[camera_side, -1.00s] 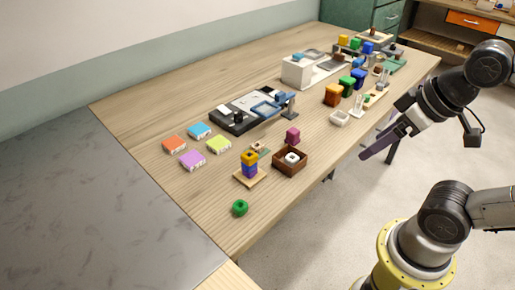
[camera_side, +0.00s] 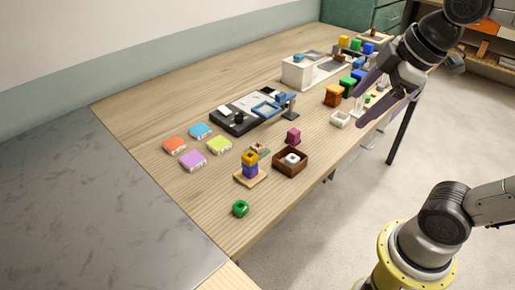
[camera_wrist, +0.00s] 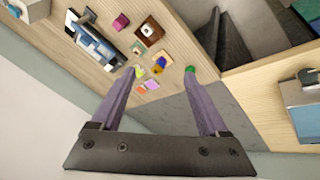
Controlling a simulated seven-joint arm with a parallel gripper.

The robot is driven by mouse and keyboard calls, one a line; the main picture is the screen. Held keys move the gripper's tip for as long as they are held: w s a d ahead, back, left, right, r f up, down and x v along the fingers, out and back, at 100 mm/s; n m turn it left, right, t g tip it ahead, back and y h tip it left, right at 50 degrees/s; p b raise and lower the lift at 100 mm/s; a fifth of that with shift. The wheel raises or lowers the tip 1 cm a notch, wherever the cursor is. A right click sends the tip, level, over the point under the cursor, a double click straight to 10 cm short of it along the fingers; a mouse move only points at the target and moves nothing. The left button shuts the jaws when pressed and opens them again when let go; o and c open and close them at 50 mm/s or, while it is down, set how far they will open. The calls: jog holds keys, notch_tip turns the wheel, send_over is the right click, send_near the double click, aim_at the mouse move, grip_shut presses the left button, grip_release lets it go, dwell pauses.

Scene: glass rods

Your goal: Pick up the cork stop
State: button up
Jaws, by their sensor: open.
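My gripper (camera_side: 358,108) is open and empty. It is above the table's front right edge, in front of the colored bins, with its two purple fingers spread. In the wrist view, my gripper (camera_wrist: 160,72) points down at the table from well above it. I cannot pick out the cork stop for certain. A small tan piece (camera_side: 258,148) sits on the table behind the stacked blocks, too small to identify. Small pieces by the rods at the right are partly hidden by my gripper.
A brown box (camera_side: 277,168) holds a white ring. Stacked blocks (camera_side: 250,168), a green ring (camera_side: 240,208), a magenta block (camera_side: 293,136) and colored tiles (camera_side: 193,160) stand nearby. The table's left front is clear.

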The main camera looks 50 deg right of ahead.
jog(key=w+r+n+g, duration=0.1)
jog(key=w+r+n, duration=0.3)
jog(key=w, duration=0.6)
jog(key=n+g, duration=0.5)
jog(key=n, duration=0.1)
send_over(258, 142)
jog(key=s+a, duration=0.1)
notch_tip(258, 142, down, 25)
jog(key=shift+s+a+r, duration=0.1)
jog(key=shift+a, duration=0.05)
jog(key=shift+f, duration=3.15)
grip_shut()
